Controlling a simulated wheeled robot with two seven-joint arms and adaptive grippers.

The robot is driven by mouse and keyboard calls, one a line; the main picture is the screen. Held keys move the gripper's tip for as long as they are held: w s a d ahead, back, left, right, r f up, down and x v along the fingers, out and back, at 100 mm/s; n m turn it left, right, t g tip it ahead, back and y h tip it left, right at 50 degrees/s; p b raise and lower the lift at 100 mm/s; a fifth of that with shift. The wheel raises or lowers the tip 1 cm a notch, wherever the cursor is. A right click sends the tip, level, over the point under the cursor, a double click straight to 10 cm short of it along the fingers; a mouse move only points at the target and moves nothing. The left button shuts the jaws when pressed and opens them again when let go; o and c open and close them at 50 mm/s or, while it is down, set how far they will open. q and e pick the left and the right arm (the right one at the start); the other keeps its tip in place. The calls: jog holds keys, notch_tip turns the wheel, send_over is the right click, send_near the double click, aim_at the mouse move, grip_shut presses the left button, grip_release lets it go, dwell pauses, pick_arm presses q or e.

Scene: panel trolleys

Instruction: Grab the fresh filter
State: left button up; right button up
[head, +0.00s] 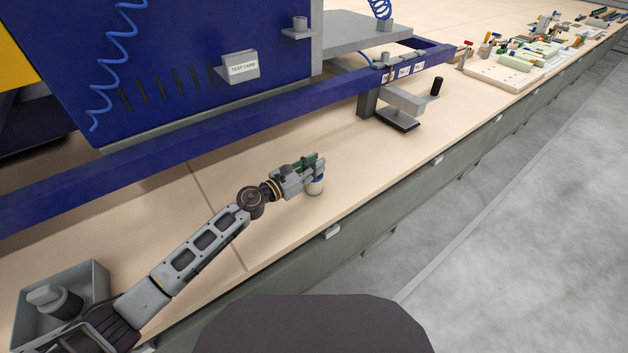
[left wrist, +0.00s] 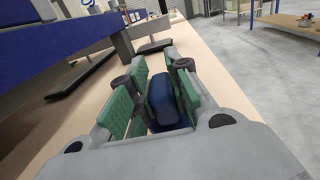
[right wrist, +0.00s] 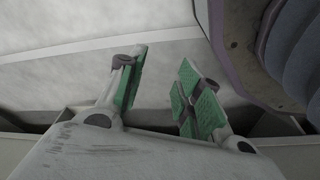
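The filter's lower part is hidden in the left wrist view. My right gripper (right wrist: 158,85) is open and empty, over grey floor; it is not in the head view.
A blue rail (head: 240,125) crosses above the bench behind the left gripper. A grey box (head: 98,277) with a grey and dark cylindrical item is at lower left. A bracket (head: 405,98) with a dark knob stands beyond the filter. Bare bench lies around the filter.

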pick_arm(q)
grip_shut()
jog(key=shift+r, duration=0.25)
pick_arm(e)
jog(key=shift+s+f, duration=0.15)
